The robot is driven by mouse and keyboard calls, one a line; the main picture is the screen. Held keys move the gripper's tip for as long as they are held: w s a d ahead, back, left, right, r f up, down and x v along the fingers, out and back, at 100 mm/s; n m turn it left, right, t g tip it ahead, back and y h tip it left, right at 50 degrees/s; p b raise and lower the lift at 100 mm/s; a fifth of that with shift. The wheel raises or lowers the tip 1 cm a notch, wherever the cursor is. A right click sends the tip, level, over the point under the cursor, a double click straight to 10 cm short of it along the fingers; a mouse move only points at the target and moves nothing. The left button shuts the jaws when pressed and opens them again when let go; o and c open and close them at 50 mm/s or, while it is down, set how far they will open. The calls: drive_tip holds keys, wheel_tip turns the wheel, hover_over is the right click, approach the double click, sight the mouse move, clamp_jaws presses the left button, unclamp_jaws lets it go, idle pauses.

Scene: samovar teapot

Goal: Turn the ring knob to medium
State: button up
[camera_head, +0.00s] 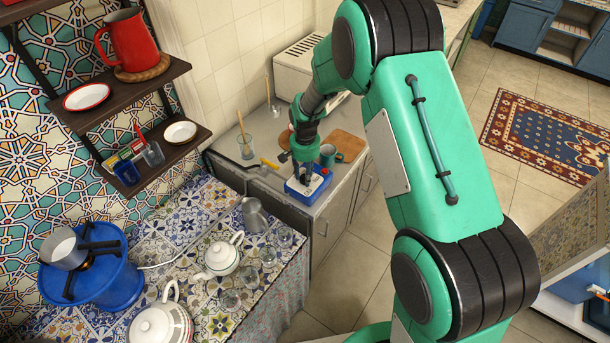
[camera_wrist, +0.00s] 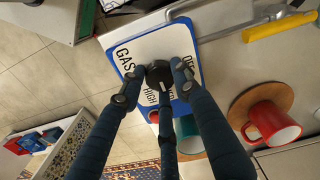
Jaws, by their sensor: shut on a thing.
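The gas control box (camera_head: 316,188) is a white panel with a blue rim on the counter, under my gripper (camera_head: 305,172) in the head view. In the wrist view its panel (camera_wrist: 140,46) carries the words GAS, HIGH and OFF; other lettering is partly hidden. The dark ring knob (camera_wrist: 158,72) is at the panel's middle. My gripper (camera_wrist: 157,82) is shut on the knob, with dark blue fingers around it. The fingers hide much of the knob, and I cannot tell which setting it points to.
Close by stand a red mug (camera_wrist: 275,122) on a wooden coaster and a teal mug (camera_wrist: 188,130). A yellow-handled tool (camera_wrist: 278,27) lies beside the box. A glass jar (camera_head: 246,146) stands to the left. The blue stove (camera_head: 105,277) and teapots are on the tiled table.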

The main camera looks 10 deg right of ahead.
drive_tip(key=o, duration=1.2)
drive_tip(key=shift+c, duration=0.2)
drive_tip(key=shift+r, duration=0.1)
wheel_tip(320, 180, up, 12)
